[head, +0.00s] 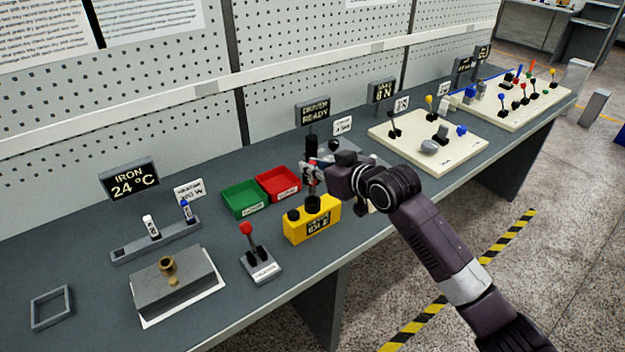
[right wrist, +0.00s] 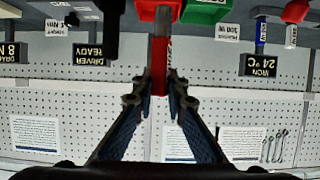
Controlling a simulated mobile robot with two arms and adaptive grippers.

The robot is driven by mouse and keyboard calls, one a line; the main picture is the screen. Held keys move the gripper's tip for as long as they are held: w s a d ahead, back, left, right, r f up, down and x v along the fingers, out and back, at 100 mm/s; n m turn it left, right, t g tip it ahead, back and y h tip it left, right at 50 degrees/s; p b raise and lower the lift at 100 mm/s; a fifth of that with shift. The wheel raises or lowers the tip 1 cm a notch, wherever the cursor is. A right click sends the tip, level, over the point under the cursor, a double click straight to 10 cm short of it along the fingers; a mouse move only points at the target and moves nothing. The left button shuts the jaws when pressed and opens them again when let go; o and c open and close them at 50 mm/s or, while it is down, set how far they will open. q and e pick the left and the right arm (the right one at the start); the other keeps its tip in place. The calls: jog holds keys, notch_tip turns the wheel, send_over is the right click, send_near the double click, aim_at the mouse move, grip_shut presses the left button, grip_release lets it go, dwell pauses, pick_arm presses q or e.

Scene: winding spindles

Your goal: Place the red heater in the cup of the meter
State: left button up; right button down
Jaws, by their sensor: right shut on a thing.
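The red heater (right wrist: 161,62) is between the two fingers of my right gripper (right wrist: 160,98) in the right wrist view, with a grey shaft beyond the fingertips. In the head view my right gripper (head: 316,172) is above the yellow meter (head: 325,224), and its fingers mostly hide the heater. The meter's black cup (head: 313,204) is on its top, directly below the gripper. I cannot tell whether the heater's lower end is inside the cup or just above it. My left gripper is not in view.
A red tray (head: 278,183) and a green tray (head: 243,198) lie behind the meter. A red-knobbed lever (head: 262,262) stands to its left. A grey rack (head: 158,240) holds a white and a blue heater. An iron block (head: 175,283) sits at front left.

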aim_at(315, 183)
jog(key=shift+f+p, duration=0.35)
jog(key=shift+f, duration=2.25)
jog(key=c, duration=1.9)
grip_release()
jog(key=shift+f, duration=0.1)
jog(key=shift+c, duration=0.2)
jog(key=b+v, duration=0.1)
jog(key=v, duration=1.1)
jog(key=shift+b, duration=0.4)
